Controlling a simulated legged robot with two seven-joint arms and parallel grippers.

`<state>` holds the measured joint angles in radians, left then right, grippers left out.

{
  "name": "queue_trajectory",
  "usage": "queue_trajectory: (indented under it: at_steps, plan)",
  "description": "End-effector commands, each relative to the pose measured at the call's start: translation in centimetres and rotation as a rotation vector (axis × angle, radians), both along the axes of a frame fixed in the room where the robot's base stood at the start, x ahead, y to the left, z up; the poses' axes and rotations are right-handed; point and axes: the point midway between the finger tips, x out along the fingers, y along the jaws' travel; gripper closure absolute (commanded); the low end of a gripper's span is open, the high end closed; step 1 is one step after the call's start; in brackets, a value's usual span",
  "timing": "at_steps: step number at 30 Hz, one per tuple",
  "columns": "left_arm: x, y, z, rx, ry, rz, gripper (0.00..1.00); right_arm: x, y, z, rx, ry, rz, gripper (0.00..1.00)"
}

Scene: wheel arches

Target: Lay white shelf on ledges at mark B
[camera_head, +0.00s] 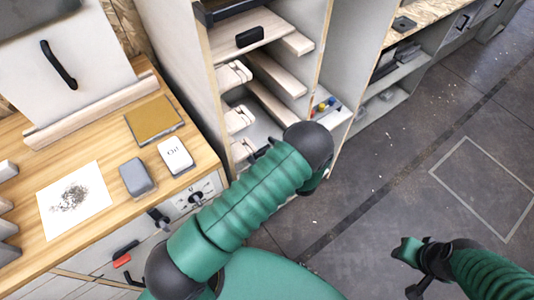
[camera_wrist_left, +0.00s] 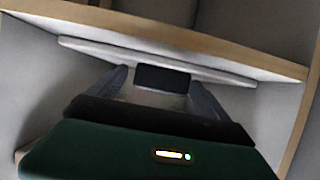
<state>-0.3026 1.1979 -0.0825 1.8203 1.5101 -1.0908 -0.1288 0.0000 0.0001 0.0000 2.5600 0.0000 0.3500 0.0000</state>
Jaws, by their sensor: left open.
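In the left wrist view, a pale flat panel (camera_wrist_left: 215,70), apparently the white shelf, lies below a wood-edged board. A black block (camera_wrist_left: 162,77) sits at the panel's front edge. My left gripper (camera_wrist_left: 160,85) is open, its two fingers on either side of that block; I cannot tell if they touch it. In the head view my left arm reaches to the cabinet's lower part, and its hand is mostly hidden. Pale ledges (camera_head: 238,118) line the cabinet's left wall, with others (camera_head: 278,76) on the right; mark letters are too small to read. My right gripper (camera_head: 412,268) hangs over the floor.
A board with a black handle (camera_head: 250,37) sits high in the cabinet (camera_head: 190,50). The wooden workbench (camera_head: 105,150) at left holds a paper sheet (camera_head: 75,200), a grey block (camera_head: 136,177), a white block (camera_head: 175,156) and a brown pad (camera_head: 154,119). Floor at right is clear.

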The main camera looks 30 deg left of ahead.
Motion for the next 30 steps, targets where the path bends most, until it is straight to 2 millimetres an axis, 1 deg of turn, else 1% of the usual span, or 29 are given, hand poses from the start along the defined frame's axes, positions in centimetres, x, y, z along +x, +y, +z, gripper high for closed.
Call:
queue_trajectory:
  at_steps: [8, 27, 28, 30]
  plan:
    - [0.06, 0.10, -0.04, 0.000, 0.000, 0.000, 0.11, 0.00, 0.00, 0.00, 0.000, 0.000, 0.000, 0.64]
    - [0.07, 0.06, -0.02, -0.001, -0.001, -0.001, 0.95, 0.00, 0.00, 0.00, 0.000, 0.000, 0.000, 0.64]
    - [0.07, 0.06, -0.02, -0.001, -0.001, -0.001, 0.97, 0.00, 0.00, 0.00, 0.000, 0.000, 0.000, 0.64]
    - [0.07, 0.06, -0.02, -0.001, -0.001, -0.001, 0.97, 0.00, 0.00, 0.00, 0.000, 0.000, 0.000, 0.64]
